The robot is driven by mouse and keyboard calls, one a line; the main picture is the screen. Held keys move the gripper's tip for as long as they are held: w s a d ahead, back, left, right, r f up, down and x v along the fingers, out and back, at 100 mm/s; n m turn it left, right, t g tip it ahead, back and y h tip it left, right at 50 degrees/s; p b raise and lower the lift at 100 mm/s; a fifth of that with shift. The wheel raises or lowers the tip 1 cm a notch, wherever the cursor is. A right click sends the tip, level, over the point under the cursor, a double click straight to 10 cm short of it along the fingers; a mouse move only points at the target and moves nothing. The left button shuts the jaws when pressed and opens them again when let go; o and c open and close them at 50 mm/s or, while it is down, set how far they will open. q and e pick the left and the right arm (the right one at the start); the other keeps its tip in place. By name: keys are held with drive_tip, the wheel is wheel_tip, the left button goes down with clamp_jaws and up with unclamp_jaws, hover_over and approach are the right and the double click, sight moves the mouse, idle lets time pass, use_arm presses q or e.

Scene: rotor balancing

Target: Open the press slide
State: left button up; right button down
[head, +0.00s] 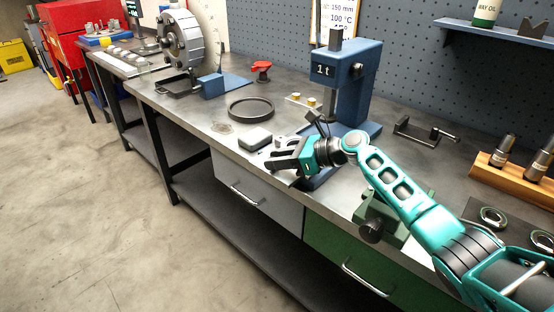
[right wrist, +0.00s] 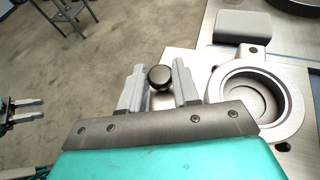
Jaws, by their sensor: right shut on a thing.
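The blue arbor press (head: 355,75), marked 1t, stands on the workbench. Its slide shows in the right wrist view as a pale metal plate with a round, hollow nest (right wrist: 252,98). A dark round knob (right wrist: 159,77) sits at the slide's left side there. My right gripper (head: 276,160) is at the front of the press, its two fingers on either side of the knob and shut on it. In the head view the gripper hides the knob and much of the slide. My left gripper (right wrist: 28,110) shows at the left edge of the right wrist view, fingers apart and empty.
A grey block (head: 254,139) and a dark ring (head: 250,108) lie left of the press. A green vise-like fixture (head: 381,215) stands to its right, near my right arm. A wooden holder (head: 515,178) with dark cylinders is farther right. Drawers (head: 262,190) sit below the bench edge.

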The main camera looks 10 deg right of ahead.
drive_tip(key=shift+d, duration=0.1)
drive_tip(key=c, duration=0.9)
unclamp_jaws()
drive_tip(key=shift+o, duration=0.2)
drive_tip(key=p+v, duration=0.1)
drive_tip(key=v, duration=1.2)
drive_tip(key=shift+f, duration=0.1)
